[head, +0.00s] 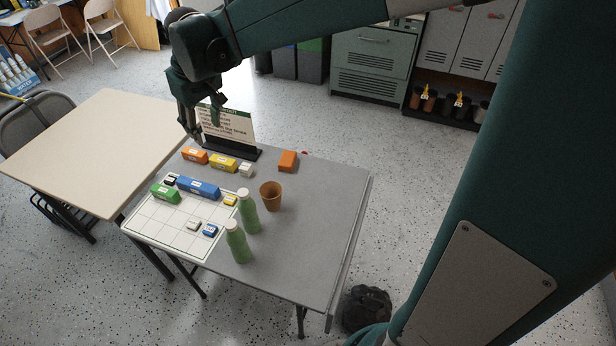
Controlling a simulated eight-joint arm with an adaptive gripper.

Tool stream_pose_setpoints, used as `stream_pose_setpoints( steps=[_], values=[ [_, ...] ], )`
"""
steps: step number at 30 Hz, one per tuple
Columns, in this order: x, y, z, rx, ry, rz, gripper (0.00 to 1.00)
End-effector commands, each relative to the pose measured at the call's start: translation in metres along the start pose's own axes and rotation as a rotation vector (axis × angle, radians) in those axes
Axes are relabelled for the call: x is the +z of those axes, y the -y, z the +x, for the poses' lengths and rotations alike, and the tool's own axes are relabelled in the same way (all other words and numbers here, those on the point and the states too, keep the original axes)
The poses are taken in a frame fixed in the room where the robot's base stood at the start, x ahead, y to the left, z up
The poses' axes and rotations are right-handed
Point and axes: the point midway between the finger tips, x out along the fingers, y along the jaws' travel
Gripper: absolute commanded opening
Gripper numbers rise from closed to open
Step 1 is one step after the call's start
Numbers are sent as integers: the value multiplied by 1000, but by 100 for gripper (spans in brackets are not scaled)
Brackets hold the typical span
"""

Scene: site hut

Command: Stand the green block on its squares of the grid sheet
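The green block (165,193), with a white label, lies on the left part of the white grid sheet (152,226) on the grey table. I cannot tell whether it sits exactly on its squares. My gripper (204,127) hangs above the table's far left side, in front of the sign and apart from the green block. Its fingers look spread, with nothing seen between them. A long blue block (198,188) lies right of the green block, and a small black block (170,180) lies behind it. A small yellow block (230,200), white block (194,225) and blue block (210,230) are also on the sheet.
Orange (194,156), yellow (222,164) and white (246,171) blocks line up behind the sheet, before a sign (232,127). Two green bottles (249,213) (237,243) stand at its right edge, near a brown cup (271,197). Another orange block (288,160) is farther right. The table's right side is clear.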

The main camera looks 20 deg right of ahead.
Motion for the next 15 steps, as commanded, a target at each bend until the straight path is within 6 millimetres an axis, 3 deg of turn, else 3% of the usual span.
stream_pose_setpoints(
  steps=[15],
  values=[
    [93,-26,-57,38,-92,121,39]
  ],
)
